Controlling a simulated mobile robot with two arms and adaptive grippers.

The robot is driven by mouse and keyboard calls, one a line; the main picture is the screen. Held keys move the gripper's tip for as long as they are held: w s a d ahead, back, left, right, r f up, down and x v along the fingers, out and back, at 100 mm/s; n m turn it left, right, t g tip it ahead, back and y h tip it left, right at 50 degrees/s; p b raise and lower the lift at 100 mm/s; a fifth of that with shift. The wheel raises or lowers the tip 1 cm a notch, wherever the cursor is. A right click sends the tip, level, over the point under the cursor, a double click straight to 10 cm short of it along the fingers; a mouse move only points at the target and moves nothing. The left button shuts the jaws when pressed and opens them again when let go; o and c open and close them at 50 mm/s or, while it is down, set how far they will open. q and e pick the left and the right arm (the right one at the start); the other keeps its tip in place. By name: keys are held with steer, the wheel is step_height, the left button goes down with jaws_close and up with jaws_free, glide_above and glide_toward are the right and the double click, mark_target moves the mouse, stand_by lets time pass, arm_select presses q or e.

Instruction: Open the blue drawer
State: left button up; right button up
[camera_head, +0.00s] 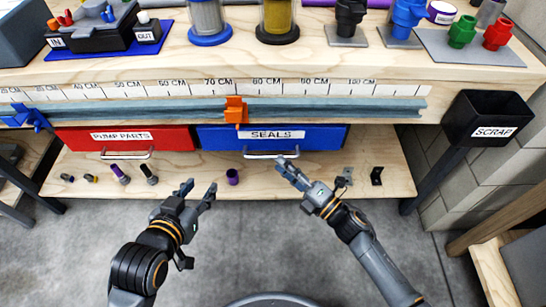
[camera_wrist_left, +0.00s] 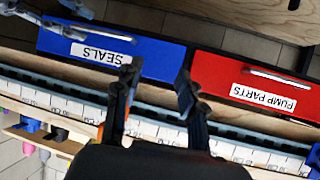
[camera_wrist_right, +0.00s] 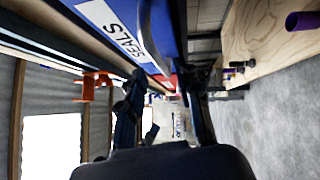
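The blue drawer (camera_head: 225,137), labelled SEALS, sits under the workbench, right of the red drawer, and looks shut. Its silver handle (camera_head: 262,155) runs along its lower front. My right gripper (camera_head: 284,168) is just in front of the handle's right part, with its fingers apart. In the right wrist view the handle (camera_wrist_right: 154,40) shows ahead of the open fingers; I cannot tell if they touch it. My left gripper (camera_head: 201,189) is open and empty, lower left of the handle. The blue drawer (camera_wrist_left: 150,52) also shows in the left wrist view.
The red drawer (camera_head: 172,139), labelled PUMP PARTS, is alongside. A lower shelf (camera_head: 210,164) holds small parts, including a purple cup (camera_head: 232,177). A black SCRAP bin (camera_head: 488,120) stands right. An orange clamp (camera_head: 236,110) sits on the rail above the blue drawer.

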mark_target(273, 156)
arm_select(q)
steer(key=shift+w+d+r+t, duration=0.2)
steer(key=shift+w+r+t, duration=0.2)
steer(key=shift+r, duration=0.25)
steer(key=shift+w+d+r+t, duration=0.2)
steer(key=shift+w+r+t, duration=0.2)
steer(key=shift+r, duration=0.2)
arm_select(e)
steer(key=shift+x, duration=2.3)
jaws_close()
